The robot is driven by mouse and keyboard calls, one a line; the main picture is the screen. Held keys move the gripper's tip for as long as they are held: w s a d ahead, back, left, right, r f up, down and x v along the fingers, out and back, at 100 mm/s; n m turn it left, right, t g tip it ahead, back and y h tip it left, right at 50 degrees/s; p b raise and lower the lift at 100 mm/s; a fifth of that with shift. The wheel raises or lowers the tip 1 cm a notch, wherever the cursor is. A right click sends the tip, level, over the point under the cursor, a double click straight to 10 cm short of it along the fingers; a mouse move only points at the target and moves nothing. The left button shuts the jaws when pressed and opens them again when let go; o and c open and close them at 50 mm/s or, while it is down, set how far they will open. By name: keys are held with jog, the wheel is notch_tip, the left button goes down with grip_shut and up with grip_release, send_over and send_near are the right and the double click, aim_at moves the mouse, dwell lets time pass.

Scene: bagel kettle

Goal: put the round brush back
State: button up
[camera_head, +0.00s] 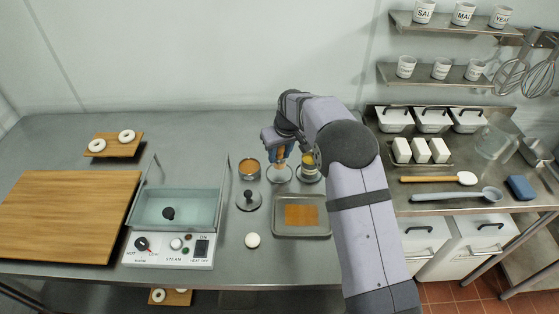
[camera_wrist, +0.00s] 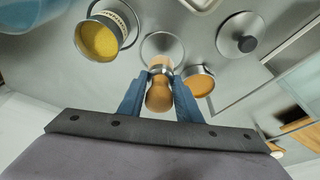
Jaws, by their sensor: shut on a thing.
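The round brush (camera_head: 281,154) has a wooden handle and is gripped upright, or nearly so. Its handle (camera_wrist: 158,96) shows end-on in the wrist view, and its bristles are mostly hidden. My gripper (camera_head: 279,149) is shut on it, with a blue finger on each side (camera_wrist: 160,84). The brush is over or just behind a small round clear dish (camera_head: 281,175), which also shows just beyond the brush in the wrist view (camera_wrist: 162,43). I cannot tell whether the brush touches the dish.
A tin with orange-brown contents (camera_head: 249,167) stands left of the dish; a tin with yellow contents (camera_head: 309,164) stands right. A knobbed lid (camera_head: 249,203), a metal tray (camera_head: 302,232) and a white round piece (camera_head: 252,240) lie in front. The kettle (camera_head: 178,208) is further left.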

aim_at(281, 158)
jog(key=shift+f+p, duration=0.75)
jog(key=shift+f, duration=1.1)
jog(key=shift+f, duration=0.15)
jog(key=o, duration=1)
jog(key=shift+o, duration=0.2)
jog(key=shift+r, duration=0.25)
jog(key=b+v, duration=0.3)
jog(key=v, duration=0.9)
jog(key=shift+b, duration=0.4)
